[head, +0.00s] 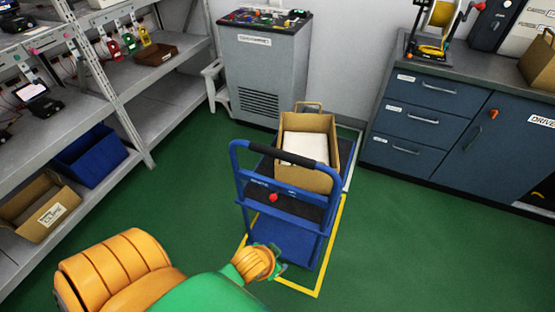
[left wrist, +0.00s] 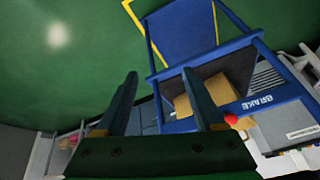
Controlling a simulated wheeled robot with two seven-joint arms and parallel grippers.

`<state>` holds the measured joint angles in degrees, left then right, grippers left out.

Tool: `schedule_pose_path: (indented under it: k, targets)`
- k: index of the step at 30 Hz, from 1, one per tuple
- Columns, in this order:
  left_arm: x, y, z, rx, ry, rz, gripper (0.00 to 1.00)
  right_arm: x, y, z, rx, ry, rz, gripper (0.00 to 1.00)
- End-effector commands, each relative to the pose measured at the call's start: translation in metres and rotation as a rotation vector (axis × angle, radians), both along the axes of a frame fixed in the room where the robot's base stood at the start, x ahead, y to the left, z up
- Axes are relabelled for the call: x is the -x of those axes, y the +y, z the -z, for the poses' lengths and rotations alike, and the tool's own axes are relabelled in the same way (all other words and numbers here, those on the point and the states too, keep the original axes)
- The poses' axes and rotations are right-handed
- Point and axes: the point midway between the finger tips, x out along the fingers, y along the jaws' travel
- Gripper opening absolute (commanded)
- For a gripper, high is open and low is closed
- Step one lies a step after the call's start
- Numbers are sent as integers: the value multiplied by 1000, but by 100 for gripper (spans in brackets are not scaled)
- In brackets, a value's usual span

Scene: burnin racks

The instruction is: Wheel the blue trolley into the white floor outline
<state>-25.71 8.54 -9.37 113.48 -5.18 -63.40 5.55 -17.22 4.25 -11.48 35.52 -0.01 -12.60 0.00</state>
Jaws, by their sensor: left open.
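The blue trolley (head: 312,235) stands in the middle of the head view, with a black-gripped push handle (head: 283,150) and a red knob (head: 273,197). Its near end stands over a yellow floor outline (head: 342,220). Part of the white floor outline (head: 354,160) shows beyond it on the right; the trolley and box hide the rest. My left gripper (head: 272,262) is low at the trolley's near side. In the left wrist view, the left gripper (left wrist: 162,76) is open, nothing between its fingers, with the trolley (left wrist: 185,30) beyond and its red knob (left wrist: 231,118) near the right finger. My right gripper is out of view.
An open cardboard box (head: 309,181) rides on the trolley. A grey cabinet (head: 262,75) stands behind, a blue drawer unit (head: 425,125) at the right. Grey shelving (head: 150,155) with a blue bin (head: 90,155) lines the left. Green floor is clear at front right.

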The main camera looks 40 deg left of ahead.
Motion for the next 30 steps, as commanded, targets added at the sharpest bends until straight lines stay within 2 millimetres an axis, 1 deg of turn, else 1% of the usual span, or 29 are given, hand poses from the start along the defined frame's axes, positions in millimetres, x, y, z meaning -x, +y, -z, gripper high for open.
schedule_pose_path:
  k: [1, 2, 3, 5, 6, 8, 9, 11, 12, 13, 14, 15, 16, 17, 18, 19, 20, 21, 22, 23, 24, 27, 30]
  targets:
    - [-22, 5, -22, -21, -94, -13, 70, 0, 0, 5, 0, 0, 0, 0]
    - [-38, 9, -39, -32, -165, -26, 70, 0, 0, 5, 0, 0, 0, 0]
    - [-60, 14, -63, -49, -274, -43, 70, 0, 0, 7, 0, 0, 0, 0]
    - [-94, 19, -107, -65, -465, -61, 70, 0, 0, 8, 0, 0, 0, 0]
    - [-116, 21, -140, -71, -608, -61, 70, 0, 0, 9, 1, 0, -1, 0]
    - [-145, 16, -195, -65, -836, -36, 70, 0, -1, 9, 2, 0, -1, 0]
    - [-160, 8, -234, -51, -994, 7, 70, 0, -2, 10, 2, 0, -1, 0]
    - [-174, -14, -292, -16, -1230, 118, 70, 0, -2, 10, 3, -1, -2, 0]
    - [-175, -36, -329, 13, -1376, 238, 70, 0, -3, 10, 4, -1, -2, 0]
    - [-173, -57, -353, 38, -1475, 361, 70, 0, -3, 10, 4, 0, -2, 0]
    - [-166, -81, -371, 62, -1554, 517, 70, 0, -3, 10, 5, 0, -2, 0]
    - [-153, -117, -381, 86, -1599, 780, 70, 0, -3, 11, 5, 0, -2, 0]
    - [-144, -138, -374, 89, -1570, 977, 70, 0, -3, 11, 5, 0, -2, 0]
    - [-138, -151, -358, 72, -1491, 1165, 70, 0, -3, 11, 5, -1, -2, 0]
    - [-136, -155, -326, 24, -1315, 1370, 70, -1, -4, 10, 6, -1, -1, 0]
    - [-139, -145, -298, -35, -1143, 1482, 70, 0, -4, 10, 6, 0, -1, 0]
    - [-145, -124, -272, -105, -956, 1540, 70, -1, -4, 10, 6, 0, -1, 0]
    - [-153, -91, -247, -190, -738, 1553, 70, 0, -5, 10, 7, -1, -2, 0]
    - [-159, -64, -234, -250, -595, 1531, 70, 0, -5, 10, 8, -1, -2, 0]
    - [-163, -37, -226, -305, -471, 1492, 70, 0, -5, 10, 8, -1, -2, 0]
    - [-167, -1, -220, -369, -331, 1421, 70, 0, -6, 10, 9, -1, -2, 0]
    - [-168, 69, -220, -483, -91, 1234, 70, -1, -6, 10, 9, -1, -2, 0]
    - [-164, 109, -226, -543, 28, 1103, 70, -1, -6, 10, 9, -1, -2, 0]
